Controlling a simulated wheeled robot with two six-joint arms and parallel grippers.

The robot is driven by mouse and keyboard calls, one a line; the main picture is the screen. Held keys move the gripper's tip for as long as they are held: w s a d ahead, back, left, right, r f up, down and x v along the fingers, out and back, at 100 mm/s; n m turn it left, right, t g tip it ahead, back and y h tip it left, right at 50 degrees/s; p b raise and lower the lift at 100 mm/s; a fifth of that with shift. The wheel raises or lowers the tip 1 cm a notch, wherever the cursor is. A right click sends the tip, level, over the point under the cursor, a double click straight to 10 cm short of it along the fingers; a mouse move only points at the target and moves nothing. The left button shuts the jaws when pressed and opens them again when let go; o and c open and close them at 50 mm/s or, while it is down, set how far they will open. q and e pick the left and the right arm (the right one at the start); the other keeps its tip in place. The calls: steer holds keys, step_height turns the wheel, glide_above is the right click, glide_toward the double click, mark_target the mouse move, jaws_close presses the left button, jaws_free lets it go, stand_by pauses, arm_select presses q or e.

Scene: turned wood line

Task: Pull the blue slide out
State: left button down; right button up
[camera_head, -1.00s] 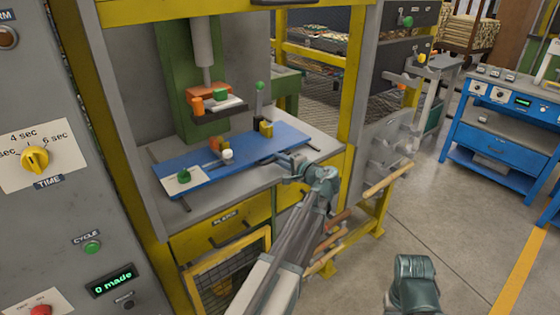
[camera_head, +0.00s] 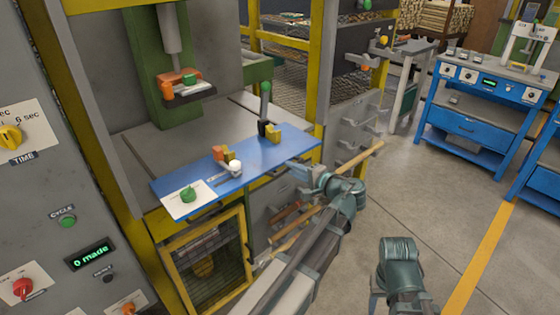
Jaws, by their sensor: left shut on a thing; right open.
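The blue slide (camera_head: 250,163) is a flat blue plate lying at the front of the grey press bed (camera_head: 170,145). Its front edge is out past the bed's front. On it are a white card with a green knob (camera_head: 188,195), an orange and yellow block with a white knob (camera_head: 228,158), and a yellow block beside a green-topped lever (camera_head: 266,115). My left gripper (camera_head: 308,172) is at the slide's front right edge, shut on its handle; the fingertips are small and the handle is mostly hidden. My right gripper (camera_head: 398,290) is low at the bottom, apart from everything, its fingers hardly visible.
The press head (camera_head: 180,85) hangs above the back of the bed. A yellow frame post (camera_head: 318,70) stands right of the slide. A control panel (camera_head: 60,200) is at the left. Wooden rods (camera_head: 330,195) stick out below my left gripper. The floor at right is clear.

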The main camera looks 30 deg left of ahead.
arm_select(q)
steer(key=shift+s+d+f, duration=0.1)
steer(key=shift+s+d, duration=0.2)
steer(key=shift+d, duration=0.35)
steer(key=shift+s+d, duration=0.25)
steer(key=shift+d, duration=0.35)
steer(key=c, duration=1.2)
jaws_free()
steer(key=shift+d, duration=0.1)
steer(key=shift+o, duration=0.4)
steer(key=shift+d, duration=0.1)
